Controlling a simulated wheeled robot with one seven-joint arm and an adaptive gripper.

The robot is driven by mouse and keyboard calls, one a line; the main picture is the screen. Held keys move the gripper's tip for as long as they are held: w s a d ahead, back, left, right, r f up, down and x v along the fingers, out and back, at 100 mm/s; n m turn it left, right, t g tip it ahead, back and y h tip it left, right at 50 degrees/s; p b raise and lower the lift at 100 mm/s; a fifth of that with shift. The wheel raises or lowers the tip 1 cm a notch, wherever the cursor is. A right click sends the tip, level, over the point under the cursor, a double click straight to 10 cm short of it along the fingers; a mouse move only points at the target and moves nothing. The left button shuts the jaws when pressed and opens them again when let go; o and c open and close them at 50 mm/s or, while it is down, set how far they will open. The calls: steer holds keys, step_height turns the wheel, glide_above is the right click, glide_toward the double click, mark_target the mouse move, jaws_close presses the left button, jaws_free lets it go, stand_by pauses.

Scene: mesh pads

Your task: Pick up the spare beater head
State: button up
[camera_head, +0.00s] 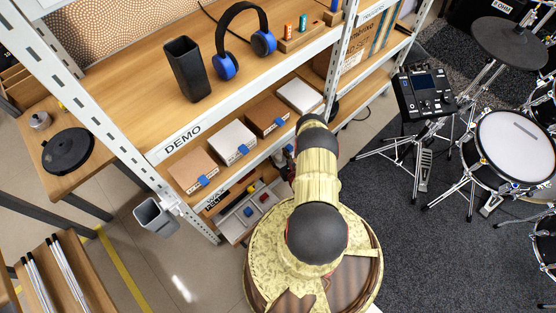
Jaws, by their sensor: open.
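I cannot make out a spare beater head for certain. Several small dark, red and blue items lie in a light grey tray (226,222) on the lowest shelf level, too small to name. My arm rises from my round base and bends at a dark joint near the front edge of the shelving. My gripper does not show clearly; my own arm links cover the area where it may be. Small dark and reddish parts show just left of the arm, and I cannot tell what they are. I see nothing held.
The shelving (185,138) carries a black bin (187,69), blue headphones (243,42) and several boxes (236,141). A grey bin (157,217) hangs at its left post. A drum kit (516,146) and drum module (424,92) stand right. Dark carpet (440,250) is clear nearby.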

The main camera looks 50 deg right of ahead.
steer(key=shift+w+d+f, duration=0.2)
steer(key=shift+w+f, duration=0.05)
steer(key=shift+w, duration=0.2)
steer(key=shift+c, duration=0.8)
steer(key=c, duration=1.1)
steer(key=shift+r, duration=0.1)
